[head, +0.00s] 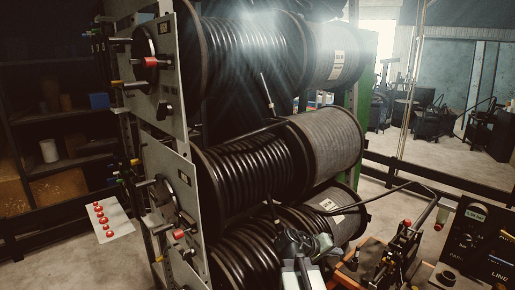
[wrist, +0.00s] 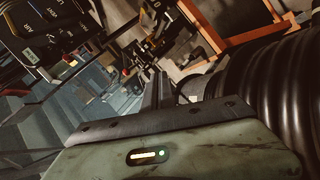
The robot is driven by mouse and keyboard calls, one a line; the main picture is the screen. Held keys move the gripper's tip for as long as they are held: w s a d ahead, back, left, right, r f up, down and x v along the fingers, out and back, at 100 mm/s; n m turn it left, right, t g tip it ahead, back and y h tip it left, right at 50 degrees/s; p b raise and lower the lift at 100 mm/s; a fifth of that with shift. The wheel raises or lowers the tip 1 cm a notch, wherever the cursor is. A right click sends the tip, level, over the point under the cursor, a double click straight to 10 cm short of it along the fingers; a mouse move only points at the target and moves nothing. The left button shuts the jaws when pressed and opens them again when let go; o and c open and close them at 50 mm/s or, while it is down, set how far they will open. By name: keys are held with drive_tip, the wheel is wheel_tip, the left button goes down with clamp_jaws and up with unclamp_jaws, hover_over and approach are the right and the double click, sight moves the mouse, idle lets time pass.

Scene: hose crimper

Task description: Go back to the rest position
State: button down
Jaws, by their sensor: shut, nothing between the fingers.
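My gripper shows in the wrist view (wrist: 158,88) as two dark narrow fingers close together beyond my grey-green wrist housing, with nothing seen between them. In the head view my arm and gripper (head: 292,240) are at the bottom centre, in front of the lowest hose reel (head: 245,258). The exact fingertips are hard to make out there. Black ribbed hose fills the right side of the wrist view (wrist: 292,95), close beside my wrist; I cannot tell whether they touch.
A rack of hose reels (head: 245,50) fills the centre. At right are a crimping bench machine (head: 400,245) and a black control panel (head: 478,240). A hose arcs from the reels toward the machine. Shelves (head: 60,150) and a sheet with red buttons (head: 103,220) are at left.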

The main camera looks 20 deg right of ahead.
drive_tip(key=w+a+f+n+t+y, duration=0.1)
drive_tip(key=w+a+f+y, duration=0.15)
drive_tip(key=a, duration=0.85)
drive_tip(key=w+a+f+n+y, duration=0.1)
drive_tip(key=a+f+y, duration=0.25)
drive_tip(key=a, duration=0.75)
drive_tip(key=s+a+f+g+y, duration=0.1)
drive_tip(key=s+a+f+y, duration=0.1)
drive_tip(key=a, duration=0.4)
drive_tip(key=s+a+f+n+g+y, duration=0.1)
drive_tip(key=s+a+f+y, duration=0.1)
drive_tip(key=a, duration=0.5)
drive_tip(key=shift+s+y+p, duration=0.4)
drive_tip(key=shift+s+y, duration=0.05)
drive_tip(key=shift+y, duration=0.35)
drive_tip(key=shift+d+f, duration=0.1)
drive_tip(key=shift+d, duration=0.05)
